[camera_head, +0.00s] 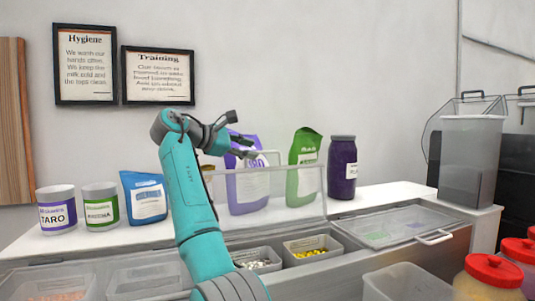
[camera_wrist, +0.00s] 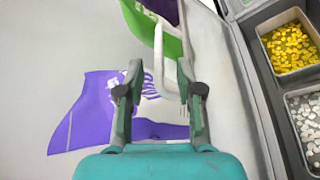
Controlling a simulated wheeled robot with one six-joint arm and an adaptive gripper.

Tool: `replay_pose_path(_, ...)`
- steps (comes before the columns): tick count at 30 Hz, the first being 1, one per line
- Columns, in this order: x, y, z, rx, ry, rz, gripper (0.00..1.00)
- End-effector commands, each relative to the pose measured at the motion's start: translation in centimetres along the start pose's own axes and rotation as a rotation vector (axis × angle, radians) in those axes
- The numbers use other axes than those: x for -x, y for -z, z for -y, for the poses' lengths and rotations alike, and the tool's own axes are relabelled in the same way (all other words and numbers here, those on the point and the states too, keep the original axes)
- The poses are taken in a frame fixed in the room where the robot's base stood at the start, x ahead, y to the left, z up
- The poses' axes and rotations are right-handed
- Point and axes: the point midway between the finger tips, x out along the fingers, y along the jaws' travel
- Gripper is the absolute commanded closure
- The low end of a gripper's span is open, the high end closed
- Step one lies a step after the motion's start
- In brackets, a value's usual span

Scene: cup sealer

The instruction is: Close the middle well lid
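The middle well lid (camera_head: 298,186) is a clear panel standing raised, hinged along the back of the counter behind the open well. Its pale handle (camera_head: 281,156) is at the top edge. My gripper (camera_head: 245,147) is at the left of that handle, above the lid. In the wrist view my gripper (camera_wrist: 158,80) is open, its two dark fingers apart. The white handle (camera_wrist: 158,50) shows between and just beyond the fingertips; I cannot tell whether they touch. My arm hides the left part of the lid in the head view.
The open well holds tubs of white pieces (camera_head: 258,260) and yellow pieces (camera_head: 312,247). The right lid (camera_head: 395,226) and left lid (camera_head: 150,279) lie flat. A purple bag (camera_head: 246,185), green bag (camera_head: 303,162) and dark jar (camera_head: 342,168) stand behind the raised lid.

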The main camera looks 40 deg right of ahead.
Motion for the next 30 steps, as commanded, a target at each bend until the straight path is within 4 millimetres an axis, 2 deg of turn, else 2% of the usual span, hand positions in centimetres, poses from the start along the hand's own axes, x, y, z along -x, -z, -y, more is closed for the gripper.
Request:
replay_pose_path(3,-2.3,-0.1,0.0,-0.001,0.000,0.001,0.64)
replay_pose_path(10,-5.4,-0.1,0.0,-0.001,-0.002,0.001,0.64)
replay_pose_path(15,-6.3,0.0,0.0,-0.002,-0.002,0.000,0.64)
replay_pose_path(24,-6.5,0.0,-0.1,-0.002,-0.003,-0.001,0.64)
replay_pose_path(28,-6.5,0.0,-0.1,-0.002,-0.003,-0.001,0.96)
replay_pose_path(30,-6.5,0.0,-0.1,-0.002,-0.003,-0.001,1.00)
